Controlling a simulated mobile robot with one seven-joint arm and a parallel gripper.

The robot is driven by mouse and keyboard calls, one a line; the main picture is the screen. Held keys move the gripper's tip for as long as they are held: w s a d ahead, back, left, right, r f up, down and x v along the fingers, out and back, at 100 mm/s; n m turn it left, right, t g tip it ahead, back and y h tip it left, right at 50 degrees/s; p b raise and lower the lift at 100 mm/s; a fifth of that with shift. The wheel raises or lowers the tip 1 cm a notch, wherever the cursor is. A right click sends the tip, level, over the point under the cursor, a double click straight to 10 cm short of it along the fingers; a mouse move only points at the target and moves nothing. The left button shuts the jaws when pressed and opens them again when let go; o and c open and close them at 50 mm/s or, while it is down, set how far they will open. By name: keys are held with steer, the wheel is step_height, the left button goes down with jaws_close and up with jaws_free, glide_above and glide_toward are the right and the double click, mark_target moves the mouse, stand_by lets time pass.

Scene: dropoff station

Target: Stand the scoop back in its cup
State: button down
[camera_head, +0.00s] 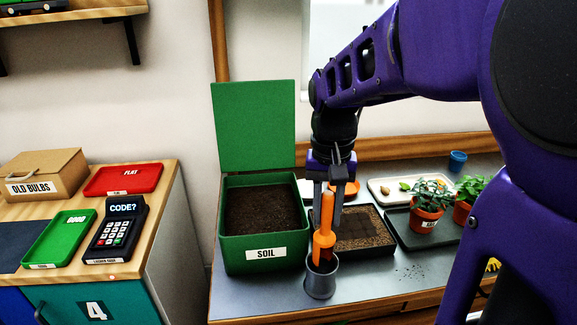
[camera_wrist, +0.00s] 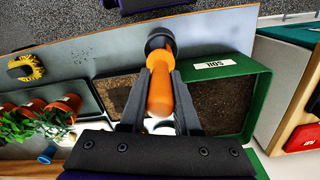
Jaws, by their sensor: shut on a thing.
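The orange scoop (camera_head: 324,228) stands nearly upright, with its lower end inside the grey cup (camera_head: 320,281) near the bench's front edge. My gripper (camera_head: 328,186) is shut on the upper part of the scoop's handle. In the wrist view my gripper's fingers (camera_wrist: 158,100) close around the orange scoop (camera_wrist: 160,88), and the dark cup (camera_wrist: 159,39) shows at its far end. Whether the scoop touches the cup's bottom is hidden by the cup wall.
The green soil bin (camera_head: 233,253) with its raised lid stands just left of the cup. A dark seed tray (camera_head: 377,250) is right behind it. Potted plants (camera_head: 425,220) stand on a black tray to the right.

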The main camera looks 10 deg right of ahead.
steer(key=shift+f, duration=0.25)
steer(key=shift+f+b, duration=0.3)
steer(key=shift+f, duration=0.3)
steer(key=shift+f+b, duration=0.3)
steer(key=shift+f, duration=0.15)
stand_by(0.6)
